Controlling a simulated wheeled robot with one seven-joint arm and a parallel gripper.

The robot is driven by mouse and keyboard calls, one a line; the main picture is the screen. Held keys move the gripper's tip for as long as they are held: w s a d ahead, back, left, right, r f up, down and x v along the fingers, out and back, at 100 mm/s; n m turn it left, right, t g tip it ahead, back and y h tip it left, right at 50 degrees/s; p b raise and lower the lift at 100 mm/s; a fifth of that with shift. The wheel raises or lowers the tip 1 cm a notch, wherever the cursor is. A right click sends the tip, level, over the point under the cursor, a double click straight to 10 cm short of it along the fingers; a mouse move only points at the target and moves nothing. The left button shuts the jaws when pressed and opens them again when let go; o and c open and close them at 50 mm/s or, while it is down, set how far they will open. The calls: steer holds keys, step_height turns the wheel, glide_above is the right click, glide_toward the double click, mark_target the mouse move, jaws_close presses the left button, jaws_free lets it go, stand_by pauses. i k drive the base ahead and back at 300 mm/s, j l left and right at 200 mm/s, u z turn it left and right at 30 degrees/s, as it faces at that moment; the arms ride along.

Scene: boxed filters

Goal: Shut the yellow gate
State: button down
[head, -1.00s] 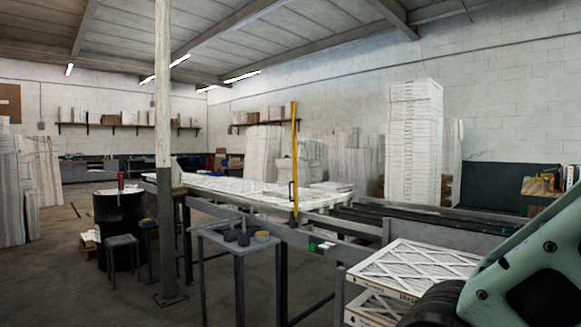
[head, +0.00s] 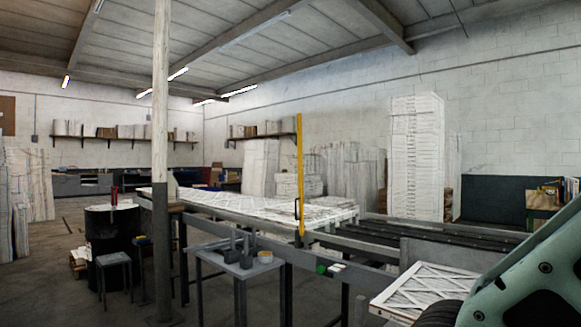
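The yellow gate (head: 300,172) shows in the head view as a thin upright yellow bar, seen nearly edge-on. It stands at the near edge of the long work table (head: 265,210), where the table meets the dark conveyor. A small dark handle sits low on its left side. From this angle I cannot tell how far it is open. My arm shows at the lower right, well apart from the gate. My gripper is outside the view.
A small grey stand (head: 232,262) with cups on it is left of the gate's foot. A boxed filter (head: 425,286) lies at the lower right near my arm. A white post (head: 160,110) and a black drum (head: 112,236) stand at left. Open floor lies front left.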

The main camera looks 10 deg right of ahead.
mark_target(299, 115)
steer(key=i+j, duration=0.4)
steer(key=i, duration=0.2)
steer(key=i+j, duration=0.45)
steer(key=i, duration=0.15)
steer(key=i+j, duration=0.4)
steer(key=i, duration=0.2)
